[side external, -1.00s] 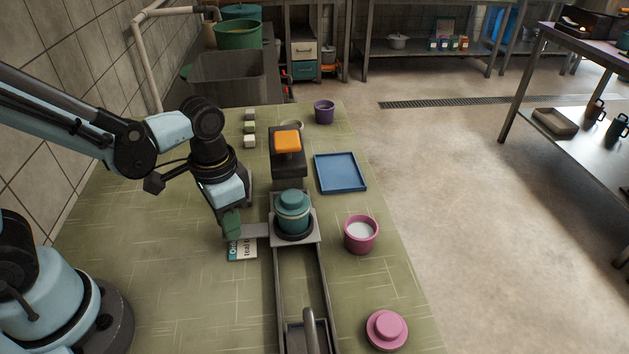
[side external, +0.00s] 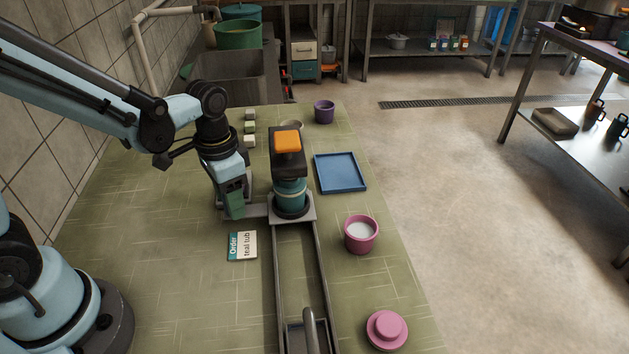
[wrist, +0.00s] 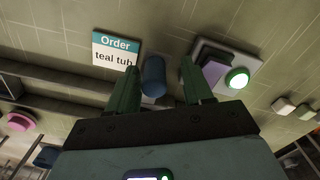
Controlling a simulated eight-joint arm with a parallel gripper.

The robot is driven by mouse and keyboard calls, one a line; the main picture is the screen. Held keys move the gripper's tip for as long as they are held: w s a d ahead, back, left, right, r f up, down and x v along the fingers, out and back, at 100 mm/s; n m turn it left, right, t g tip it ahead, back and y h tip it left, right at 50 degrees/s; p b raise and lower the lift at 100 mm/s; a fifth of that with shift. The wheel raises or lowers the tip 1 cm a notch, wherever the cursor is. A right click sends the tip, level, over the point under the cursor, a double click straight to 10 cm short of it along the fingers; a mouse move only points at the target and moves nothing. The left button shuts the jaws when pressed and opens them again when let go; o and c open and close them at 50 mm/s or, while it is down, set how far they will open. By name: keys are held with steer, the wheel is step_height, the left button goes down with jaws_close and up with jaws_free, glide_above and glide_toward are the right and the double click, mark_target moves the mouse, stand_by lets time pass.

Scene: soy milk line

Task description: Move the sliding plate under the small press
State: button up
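The sliding plate (side external: 306,212) is a grey square at the far end of its rails. The teal tub (side external: 291,192) stands upright on it, its top hidden by the dark head of the small press (side external: 287,142), which has an orange top. A grey arm (side external: 259,210) sticks out from the plate's left side toward my gripper (side external: 234,208). In the wrist view, my gripper's green fingers (wrist: 158,64) stand apart, with a dark blue upright post (wrist: 153,76) between them. Gaps show on both sides of the post.
An order card (side external: 242,246) reading "teal tub" lies left of the rails. A blue tray (side external: 341,173), a pink tub (side external: 361,234) and a pink lid (side external: 387,329) are on the right. A box with a lit green button (wrist: 237,78) is near my gripper.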

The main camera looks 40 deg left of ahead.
steer(key=shift+r, duration=0.1)
step_height(320, 180, up, 12)
stand_by(0.8)
steer(key=shift+s, duration=0.1)
steer(key=n+t, duration=0.1)
steer(key=t, duration=0.1)
steer(key=s+f+n+t, duration=0.1)
steer(key=t, duration=0.1)
steer(key=s+a+f+n+t, duration=0.1)
steer(key=t, duration=0.2)
steer(key=shift+a+f+n, duration=0.1)
steer(key=shift+f+n, duration=0.05)
steer(key=shift+n, duration=0.15)
